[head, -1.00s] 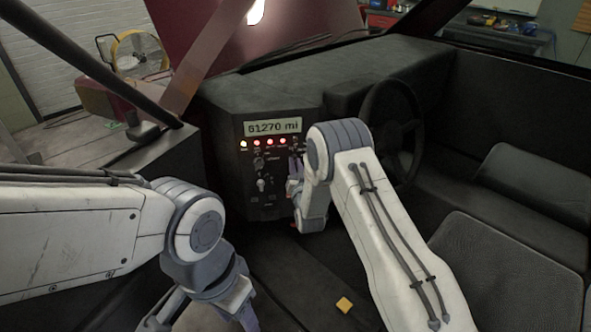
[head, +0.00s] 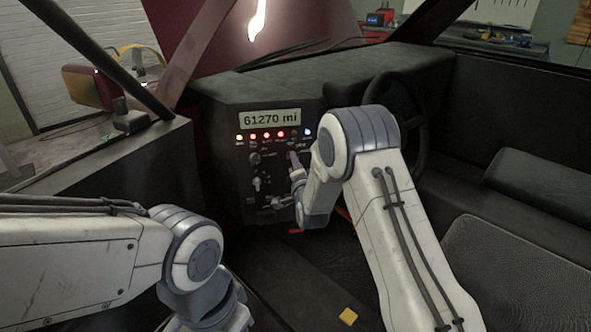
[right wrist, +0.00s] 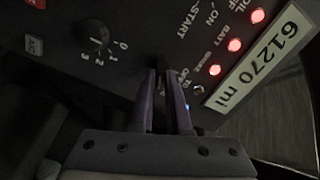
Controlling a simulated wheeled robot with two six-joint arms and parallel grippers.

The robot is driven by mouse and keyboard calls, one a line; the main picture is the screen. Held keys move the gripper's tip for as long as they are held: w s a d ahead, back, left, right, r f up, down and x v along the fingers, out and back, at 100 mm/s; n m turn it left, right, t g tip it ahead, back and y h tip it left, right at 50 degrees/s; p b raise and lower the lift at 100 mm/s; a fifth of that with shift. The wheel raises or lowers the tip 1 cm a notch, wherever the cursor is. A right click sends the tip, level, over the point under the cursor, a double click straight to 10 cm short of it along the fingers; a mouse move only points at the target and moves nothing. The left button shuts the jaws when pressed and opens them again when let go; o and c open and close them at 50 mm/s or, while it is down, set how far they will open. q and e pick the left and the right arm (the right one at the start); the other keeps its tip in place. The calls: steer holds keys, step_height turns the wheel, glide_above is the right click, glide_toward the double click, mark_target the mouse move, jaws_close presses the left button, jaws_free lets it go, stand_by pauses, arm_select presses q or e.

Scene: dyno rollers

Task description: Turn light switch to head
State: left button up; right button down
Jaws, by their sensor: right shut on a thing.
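My right gripper (head: 293,156) is at the upper right of the black dashboard panel (head: 262,180), under the row of lamps. In the right wrist view its two fingers (right wrist: 160,75) are close together against the panel, shut on the light switch, which is mostly hidden between them. Small white lettering sits beside the fingertips, too small to read surely. A blue lamp (head: 307,132) is lit near the gripper. My left arm shows at the lower left, but its gripper is out of the picture.
The mileage display (head: 269,119) reads 61270 mi, above lit yellow and red lamps. A round dial (right wrist: 92,35) marked 0 to 3 is beside the gripper. The steering wheel (head: 420,140) stands right of my right arm.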

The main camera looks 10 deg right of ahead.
steer(key=shift+d+f+m+b, duration=0.1)
steer(key=shift+m+b, duration=0.9)
steer(key=shift+m, duration=0.3)
steer(key=c, duration=0.9)
jaws_free()
steer(key=s, duration=1)
steer(key=shift+s+b, duration=0.25)
steer(key=shift+b, duration=0.15)
